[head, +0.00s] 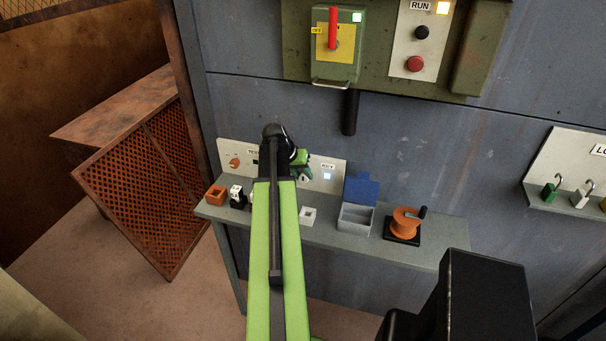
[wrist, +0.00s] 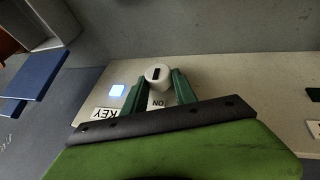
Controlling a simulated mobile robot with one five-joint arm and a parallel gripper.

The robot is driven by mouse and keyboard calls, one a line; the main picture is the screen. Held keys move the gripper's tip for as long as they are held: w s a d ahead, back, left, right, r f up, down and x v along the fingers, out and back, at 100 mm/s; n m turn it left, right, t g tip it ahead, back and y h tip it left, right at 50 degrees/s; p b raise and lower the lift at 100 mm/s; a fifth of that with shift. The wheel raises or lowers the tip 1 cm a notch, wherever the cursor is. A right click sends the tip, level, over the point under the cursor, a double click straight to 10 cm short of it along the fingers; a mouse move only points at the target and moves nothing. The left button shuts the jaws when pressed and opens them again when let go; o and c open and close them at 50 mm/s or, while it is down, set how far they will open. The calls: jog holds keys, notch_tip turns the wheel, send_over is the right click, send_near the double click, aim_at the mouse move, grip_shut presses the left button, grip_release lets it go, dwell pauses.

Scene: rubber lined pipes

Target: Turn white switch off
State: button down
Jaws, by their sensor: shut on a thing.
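The white switch (wrist: 158,72) is a round white knob with a dark slot, on a pale panel (wrist: 240,92) in the wrist view. My gripper (wrist: 160,82) has its green fingers on both sides of the knob, shut on it. An "ON" label shows upside down between the fingers. A "KEY" label and a lit pale-blue square light (wrist: 117,91) are to the left.
Above is a box with a red lever (head: 333,28). A rusty mesh panel (head: 140,190) leans at left.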

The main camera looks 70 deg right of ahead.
jog(key=shift+w+a+f+n+g+b, duration=0.15)
jog(key=shift+f+g+b, duration=0.15)
jog(key=shift+g+b, duration=0.4)
jog(key=shift+w+f+n+g+b, duration=0.15)
jog(key=shift+f+g+b, duration=0.15)
jog(key=shift+g+b, duration=0.4)
jog(key=g+b, duration=0.2)
jog(key=b, duration=0.1)
jog(key=g+b, duration=0.1)
jog(key=b, duration=0.1)
jog(key=shift+w+f+n+h, duration=0.25)
jog(key=shift+f+n+h, duration=0.05)
jog(key=shift+n+h, duration=0.1)
jog(key=g+b, duration=0.2)
jog(key=b, duration=0.2)
jog(key=shift+n+g+h, duration=0.3)
jog(key=shift+g, duration=0.1)
jog(key=shift+a+r+g+b, duration=0.1)
jog(key=shift+g+b, duration=0.4)
jog(key=shift+b, duration=0.5)
jog(key=shift+r, duration=0.1)
jog(key=c, duration=1)
grip_release()
jog(key=shift+w+r+n, duration=0.15)
jog(key=shift+n, duration=0.15)
jog(key=p+v, duration=0.6)
jog(key=v, duration=1.1)
jog(key=shift+a+f, duration=0.2)
jog(key=shift+f, duration=0.05)
